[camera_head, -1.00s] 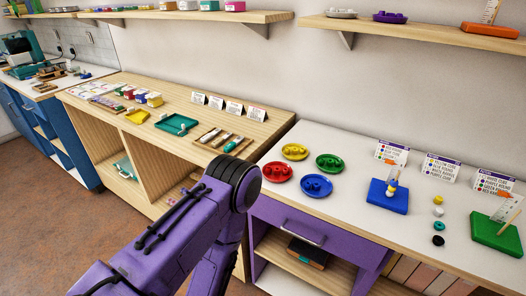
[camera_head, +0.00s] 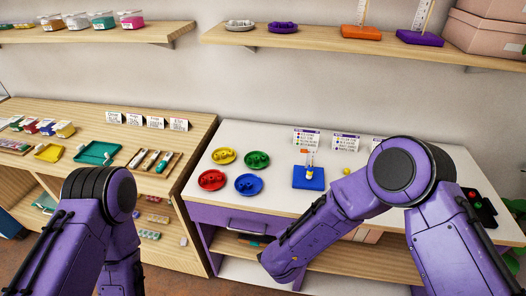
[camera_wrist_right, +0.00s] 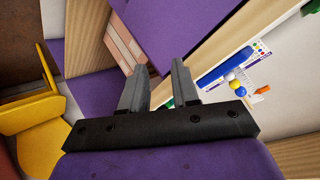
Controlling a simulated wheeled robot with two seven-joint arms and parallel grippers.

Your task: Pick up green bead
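In the head view, a green dish (camera_head: 257,160) holds small green pieces; I cannot tell whether they are beads. A blue bead board (camera_head: 308,177) with an upright post and stacked beads stands to its right. A yellow bead (camera_head: 346,171) lies beside my right arm, which covers the table further right; no loose green bead is clearly visible. In the right wrist view my right gripper (camera_wrist_right: 157,82) is open, with nothing visible between its fingers. White and blue beads and a yellow bead (camera_wrist_right: 237,75) lie beyond it. My left gripper is not in view.
Yellow (camera_head: 223,156), red (camera_head: 212,180) and blue (camera_head: 248,184) dishes stand beside the green one. Printed cards (camera_head: 306,137) stand at the back of the white table (camera_head: 240,133). A yellow chair (camera_wrist_right: 30,110) shows in the wrist view.

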